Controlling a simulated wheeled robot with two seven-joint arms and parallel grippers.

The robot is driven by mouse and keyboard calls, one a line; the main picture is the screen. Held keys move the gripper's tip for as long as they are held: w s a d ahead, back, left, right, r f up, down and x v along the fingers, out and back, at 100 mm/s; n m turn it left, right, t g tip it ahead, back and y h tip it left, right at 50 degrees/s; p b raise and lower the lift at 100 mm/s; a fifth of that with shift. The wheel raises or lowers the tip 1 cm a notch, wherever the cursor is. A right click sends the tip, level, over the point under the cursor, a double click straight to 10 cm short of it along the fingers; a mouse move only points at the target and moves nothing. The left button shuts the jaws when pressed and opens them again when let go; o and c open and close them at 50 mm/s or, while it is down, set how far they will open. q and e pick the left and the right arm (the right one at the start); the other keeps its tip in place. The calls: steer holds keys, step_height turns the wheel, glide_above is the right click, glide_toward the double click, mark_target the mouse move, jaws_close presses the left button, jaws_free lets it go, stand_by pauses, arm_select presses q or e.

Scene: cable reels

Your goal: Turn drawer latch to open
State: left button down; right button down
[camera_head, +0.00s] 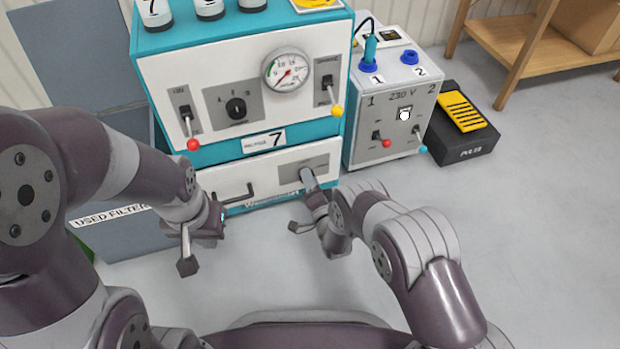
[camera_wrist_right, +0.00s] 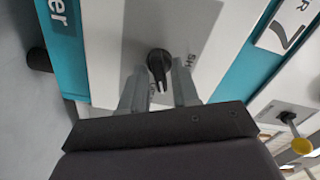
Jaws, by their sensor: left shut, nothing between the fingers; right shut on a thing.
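The white drawer front (camera_head: 268,177) is at the bottom of the teal cabinet, with a dark bar handle (camera_head: 234,196) on its left; it looks closed. The black drawer latch (camera_wrist_right: 158,64) shows on a grey plate in the right wrist view, between the fingers. My right gripper (camera_head: 308,176) is shut on the latch and hides it in the head view. My left gripper (camera_head: 187,264) is shut and empty, low in front of the cabinet and to the left of the drawer handle.
Above the drawer, the panel carries a round gauge (camera_head: 286,73), a black dial (camera_head: 236,108) and two levers with red (camera_head: 193,145) and yellow (camera_head: 337,111) knobs. A grey 230 V box (camera_head: 388,121) stands right of the cabinet. The floor at lower right is clear.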

steer(key=m, duration=0.4)
steer(key=shift+f+m, duration=0.1)
steer(key=shift+m, duration=0.2)
steer(key=shift+d, duration=0.1)
stand_by(0.5)
steer(key=c, duration=1.2)
jaws_free()
steer(key=shift+o, duration=0.2)
steer(key=shift+p, duration=0.3)
steer(key=p+v, duration=0.6)
steer(key=v, duration=0.6)
steer(key=shift+s, duration=0.3)
